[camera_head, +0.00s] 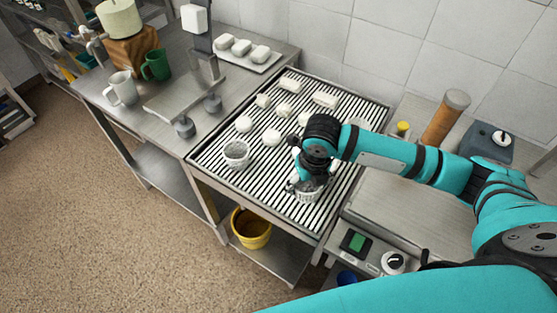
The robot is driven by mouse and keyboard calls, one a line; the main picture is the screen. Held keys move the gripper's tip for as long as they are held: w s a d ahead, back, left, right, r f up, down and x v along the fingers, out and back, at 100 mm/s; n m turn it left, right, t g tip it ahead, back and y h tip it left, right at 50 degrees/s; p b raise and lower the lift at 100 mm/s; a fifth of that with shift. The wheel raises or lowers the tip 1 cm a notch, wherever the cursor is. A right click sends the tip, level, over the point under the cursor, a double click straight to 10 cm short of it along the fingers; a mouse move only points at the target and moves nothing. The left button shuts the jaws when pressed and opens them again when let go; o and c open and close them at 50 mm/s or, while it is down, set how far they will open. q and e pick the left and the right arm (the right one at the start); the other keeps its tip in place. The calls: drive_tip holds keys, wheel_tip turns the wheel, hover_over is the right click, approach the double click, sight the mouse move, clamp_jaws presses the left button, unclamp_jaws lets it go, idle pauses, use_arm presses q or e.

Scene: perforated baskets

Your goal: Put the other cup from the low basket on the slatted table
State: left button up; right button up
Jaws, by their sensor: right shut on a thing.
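The slatted table (218,173) stands in the middle, with dark and light slats. A white cup (236,156) stands upright on its left front part. My right gripper (306,183) reaches down over the table's front right part, shut on a second white cup (309,196). This cup is at or just above the slats; I cannot tell whether it touches. The gripper hides part of it. A yellow bucket-like basket (251,230) stands on the low shelf under the table; its inside looks empty from here. My left gripper is not in view.
Several white rounds and blocks (271,137) lie on the back half of the slats. A steel table with a white jug (123,89) and a green mug (157,65) adjoins at left. A counter with a scale-like panel (356,243) is at right.

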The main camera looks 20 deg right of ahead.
drive_tip(key=w+a, duration=0.1)
drive_tip(key=w, duration=0.1)
drive_tip(key=w+a+p, duration=0.1)
drive_tip(key=w+a, duration=0.1)
drive_tip(key=shift+w+a, duration=0.1)
drive_tip(key=shift+a, duration=0.05)
drive_tip(key=w+a, duration=0.1)
drive_tip(key=w, duration=0.1)
drive_tip(key=w+a+f+p, duration=0.1)
drive_tip(key=shift+w+a, duration=0.2)
drive_tip(key=shift+w, duration=0.15)
drive_tip(key=shift+w+a+f, duration=0.1)
drive_tip(key=shift+w+a, duration=0.05)
drive_tip(key=shift+w, duration=0.1)
wheel_tip(320, 180, down, 3)
drive_tip(key=shift+r+p, duration=0.2)
drive_tip(key=shift+p, duration=0.5)
drive_tip(key=shift+f, duration=0.3)
drive_tip(key=o, duration=0.9)
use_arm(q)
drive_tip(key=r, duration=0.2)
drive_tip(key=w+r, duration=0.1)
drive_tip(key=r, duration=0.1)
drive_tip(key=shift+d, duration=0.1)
use_arm(e)
drive_tip(key=shift+o, duration=0.2)
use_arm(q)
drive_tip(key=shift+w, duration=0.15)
